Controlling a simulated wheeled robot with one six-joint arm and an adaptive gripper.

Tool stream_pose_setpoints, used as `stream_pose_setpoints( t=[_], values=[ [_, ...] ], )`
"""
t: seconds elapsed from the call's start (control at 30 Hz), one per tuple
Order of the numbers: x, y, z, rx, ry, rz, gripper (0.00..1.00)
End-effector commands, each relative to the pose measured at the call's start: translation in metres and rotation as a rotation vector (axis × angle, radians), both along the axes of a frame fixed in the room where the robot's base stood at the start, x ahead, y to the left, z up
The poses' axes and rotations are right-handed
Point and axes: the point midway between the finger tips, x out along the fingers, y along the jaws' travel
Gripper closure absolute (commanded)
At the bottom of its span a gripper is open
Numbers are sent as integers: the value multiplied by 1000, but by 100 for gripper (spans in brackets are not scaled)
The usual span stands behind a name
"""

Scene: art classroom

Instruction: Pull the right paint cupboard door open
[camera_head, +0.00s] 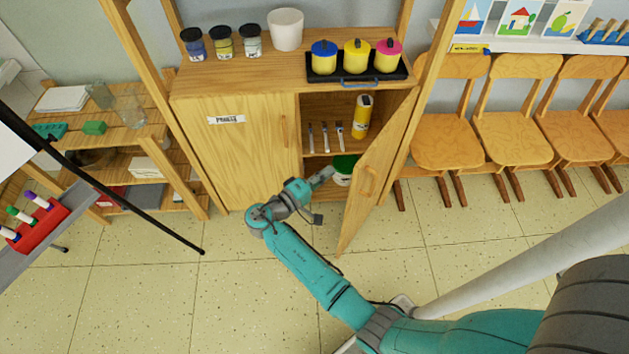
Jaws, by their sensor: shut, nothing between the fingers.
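The right paint cupboard door (377,165) stands partly open, swung out from its hinge side at the right. Its wooden handle (367,182) shows on the outer face near the free edge. My gripper (326,175) is shut and empty. It is left of the door's free edge, in front of the cupboard opening, and apart from the handle. Whether it touches the door's inner side cannot be told. The left door (240,145) of the cupboard (185,92) is closed and bears a label. The lower part of the opening is partly hidden by my wrist.
Jars and a tray of paint pots (357,60) stand on top. Chairs (447,140) line the right wall. A shelf (150,142) and black easel leg (150,218) are left. Floor in front is clear.

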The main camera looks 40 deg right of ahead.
Motion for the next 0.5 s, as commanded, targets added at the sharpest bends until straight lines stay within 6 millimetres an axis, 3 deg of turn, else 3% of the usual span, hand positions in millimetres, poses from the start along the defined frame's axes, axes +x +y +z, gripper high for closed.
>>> stream_pose_setpoints(
  t=[0.17, 0.3, 0.5],
  values=[
    [-1, -33, 0, 0, 1, -3, 100],
    [-21, -35, 0, 1, 1, 0, 100],
    [-35, -39, 0, 1, 1, 0, 100]
  ],
)
